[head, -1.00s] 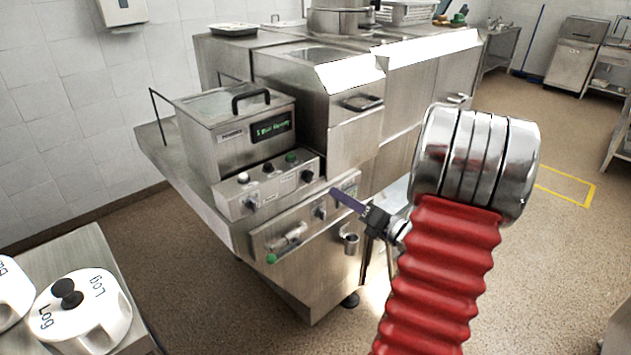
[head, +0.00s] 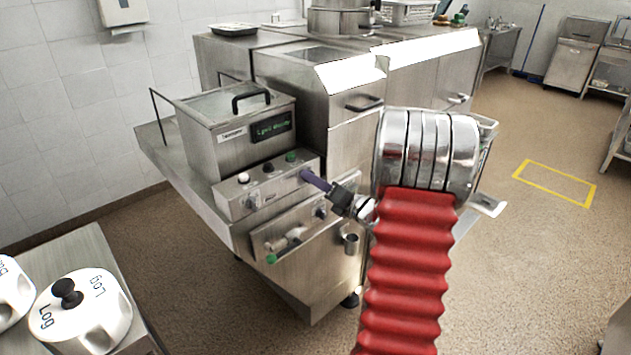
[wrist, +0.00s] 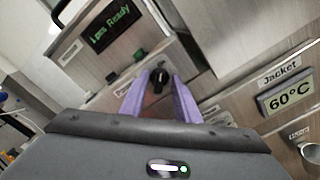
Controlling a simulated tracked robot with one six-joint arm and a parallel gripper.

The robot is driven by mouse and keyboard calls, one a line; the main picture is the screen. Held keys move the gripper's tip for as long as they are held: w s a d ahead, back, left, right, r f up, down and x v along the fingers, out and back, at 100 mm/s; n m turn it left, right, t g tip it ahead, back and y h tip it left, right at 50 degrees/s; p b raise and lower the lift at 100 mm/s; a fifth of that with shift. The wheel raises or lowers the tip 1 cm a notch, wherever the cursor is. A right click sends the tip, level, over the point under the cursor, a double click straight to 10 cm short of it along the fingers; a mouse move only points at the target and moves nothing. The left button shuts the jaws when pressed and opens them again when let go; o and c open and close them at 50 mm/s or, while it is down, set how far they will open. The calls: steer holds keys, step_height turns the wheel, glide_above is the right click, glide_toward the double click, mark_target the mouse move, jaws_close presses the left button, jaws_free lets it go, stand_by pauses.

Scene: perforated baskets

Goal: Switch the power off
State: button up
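The control panel (head: 265,187) is on the front of the steel unit, below a box with a green-lit display (head: 271,127). In the wrist view the display (wrist: 109,24) reads something like "Lges Ready". A black rotary knob (wrist: 159,77) stands between and just beyond my fingertips. My gripper (wrist: 159,92) has two purple fingers, spread apart with a gap between them. In the head view my gripper (head: 309,176) reaches the right end of the panel and hides this knob. Contact with the knob cannot be told. A small label beside the knob is not legible.
A white button (head: 243,178), a green button (head: 291,157) and another knob (head: 251,202) are on the same panel. A "Jacket" display (wrist: 288,100) reads 60°C at right. A lower panel with a tap (head: 289,239) lies beneath.

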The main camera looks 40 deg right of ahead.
steer(key=shift+c, duration=0.2)
jaws_close()
steer(key=shift+n, duration=0.4)
steer(key=n, duration=1.7)
steer(key=shift+a+f, duration=0.1)
stand_by(0.5)
steer(key=shift+o, duration=0.2)
jaws_free()
